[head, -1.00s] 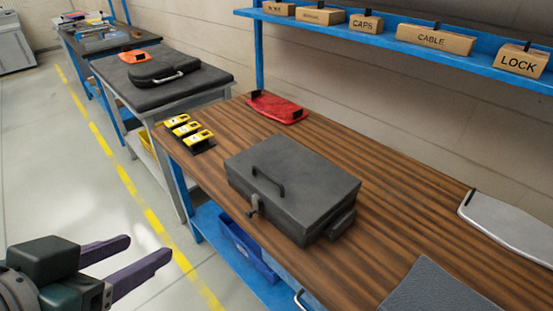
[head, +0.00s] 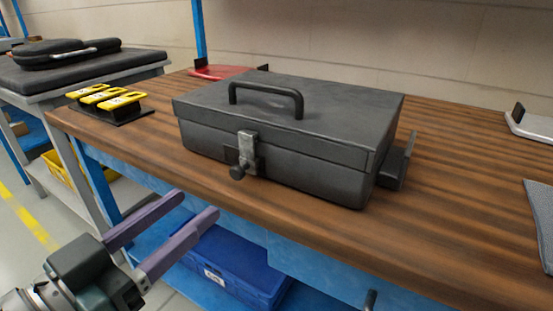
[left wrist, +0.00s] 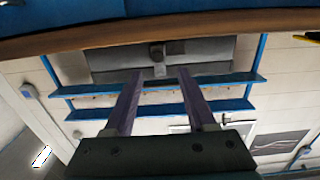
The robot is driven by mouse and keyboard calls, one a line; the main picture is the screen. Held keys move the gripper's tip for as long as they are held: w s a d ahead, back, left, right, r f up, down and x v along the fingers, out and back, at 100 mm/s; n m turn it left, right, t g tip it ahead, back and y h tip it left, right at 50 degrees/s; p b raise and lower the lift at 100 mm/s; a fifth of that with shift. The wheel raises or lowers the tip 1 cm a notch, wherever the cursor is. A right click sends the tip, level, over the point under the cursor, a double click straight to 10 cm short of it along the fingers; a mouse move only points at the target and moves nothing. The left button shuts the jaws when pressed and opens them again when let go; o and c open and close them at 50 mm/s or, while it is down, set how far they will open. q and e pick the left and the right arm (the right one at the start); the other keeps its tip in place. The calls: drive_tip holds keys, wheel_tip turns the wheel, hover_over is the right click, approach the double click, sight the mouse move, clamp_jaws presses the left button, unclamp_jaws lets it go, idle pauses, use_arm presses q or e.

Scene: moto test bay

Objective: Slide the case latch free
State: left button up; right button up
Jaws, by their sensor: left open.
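A dark grey case (head: 280,135) with a black top handle sits closed on the wooden bench. Its metal latch (head: 247,150) with a round dark knob (head: 238,172) is on the front face. My left gripper (head: 198,203) is open and empty, in front of the bench edge, lower and to the left of the latch. In the left wrist view the case (left wrist: 205,55) and its latch (left wrist: 158,60) show beyond and between my open left fingers (left wrist: 160,75). The fingers appear apart from the latch. My right gripper is not in view.
The wooden bench (head: 440,225) has a blue frame, with a blue bin (head: 235,265) below. Yellow items (head: 105,97) stand left of the case, a red item (head: 222,72) behind it.

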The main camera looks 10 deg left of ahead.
sight(235, 175)
use_arm(q)
drive_tip(key=b+x, duration=0.2)
drive_tip(key=x, duration=0.8)
drive_tip(key=shift+d, duration=0.1)
drive_tip(key=shift+s, duration=0.1)
clamp_jaws()
